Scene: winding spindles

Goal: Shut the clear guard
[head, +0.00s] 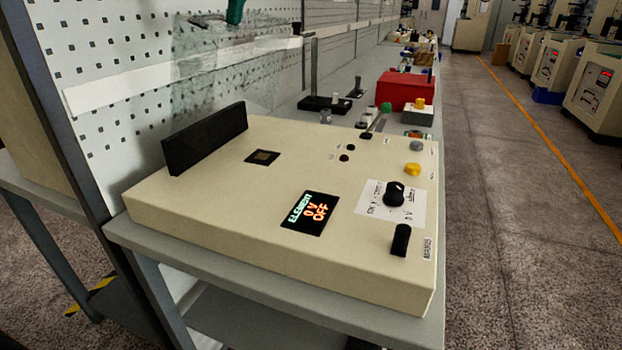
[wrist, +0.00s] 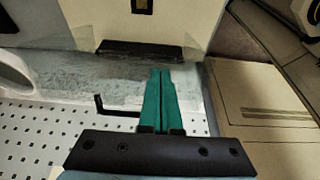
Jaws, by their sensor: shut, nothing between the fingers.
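The clear guard (head: 225,75) is a see-through panel standing raised behind the cream control box (head: 200,205), in front of the white pegboard. A black upright block (head: 205,138) stands on the box below it. My gripper (head: 235,12) shows only as teal fingertips at the top edge of the head view, by the guard's upper part. In the wrist view my gripper (wrist: 161,72) has its teal fingers together and empty. The guard (wrist: 85,72) shows there as a smeared clear sheet around the fingertips; I cannot tell whether they touch it. The black block (wrist: 140,48) lies beyond them.
The box has a display (head: 310,213) reading "ELEMENT 0 V OFF", a black knob (head: 394,194) and a yellow button (head: 413,169). A red box (head: 405,91) stands farther along the bench. The pegboard (head: 120,45) rises close behind the guard.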

